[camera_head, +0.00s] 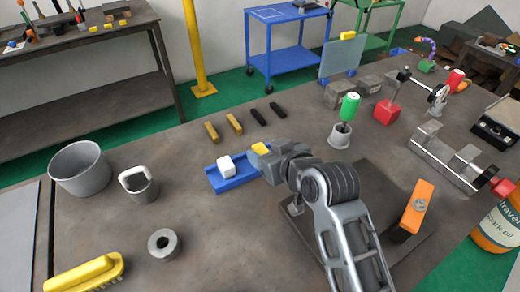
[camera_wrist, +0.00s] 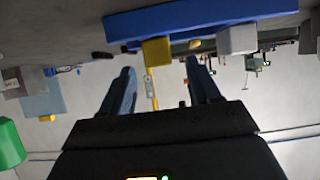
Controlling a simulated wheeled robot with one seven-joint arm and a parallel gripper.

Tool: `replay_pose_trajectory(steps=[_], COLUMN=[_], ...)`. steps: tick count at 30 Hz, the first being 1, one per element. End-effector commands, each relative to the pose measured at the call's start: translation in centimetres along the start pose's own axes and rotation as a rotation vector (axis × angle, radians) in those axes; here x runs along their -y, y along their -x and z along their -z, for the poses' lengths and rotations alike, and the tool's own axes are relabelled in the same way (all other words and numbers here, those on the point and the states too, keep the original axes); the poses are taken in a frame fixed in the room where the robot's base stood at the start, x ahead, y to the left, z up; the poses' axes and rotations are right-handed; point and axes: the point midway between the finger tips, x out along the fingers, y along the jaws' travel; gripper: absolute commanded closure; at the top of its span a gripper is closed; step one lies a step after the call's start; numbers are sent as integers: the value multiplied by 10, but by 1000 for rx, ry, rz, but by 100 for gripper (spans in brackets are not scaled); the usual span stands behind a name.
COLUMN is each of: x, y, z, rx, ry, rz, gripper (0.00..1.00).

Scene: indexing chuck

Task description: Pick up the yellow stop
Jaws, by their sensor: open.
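A blue rail (camera_head: 232,181) lies on the dark workbench, with a white block (camera_head: 226,166) on it. A small yellow block (camera_head: 260,148), which looks like the yellow stop, shows beside my gripper (camera_head: 262,161) at the rail's right end. In the wrist view the yellow stop (camera_wrist: 157,51) is on the blue rail (camera_wrist: 195,18), beside the white block (camera_wrist: 237,39). My gripper (camera_wrist: 160,82) is open there, its two fingers apart and pointing toward the stop, with nothing between them. Part of the stop and rail is hidden by my gripper in the head view.
Two yellow-brown bars (camera_head: 222,127) and two black bars (camera_head: 268,114) lie behind the rail. A green-handled tool (camera_head: 349,106) stands in a grey holder to the right. A mug (camera_head: 139,185) and a grey pot (camera_head: 81,168) stand left.

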Motion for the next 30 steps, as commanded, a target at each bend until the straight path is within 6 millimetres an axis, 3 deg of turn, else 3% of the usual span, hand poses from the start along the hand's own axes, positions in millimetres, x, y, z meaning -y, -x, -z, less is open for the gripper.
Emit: replay_pose_trajectory(steps=[4, 12, 30], x=[0, 0, 0], y=[-12, -14, -14], z=[0, 0, 0], rx=[0, 0, 0], ry=[0, 0, 0], rz=[0, 0, 0], gripper=[38, 39, 97])
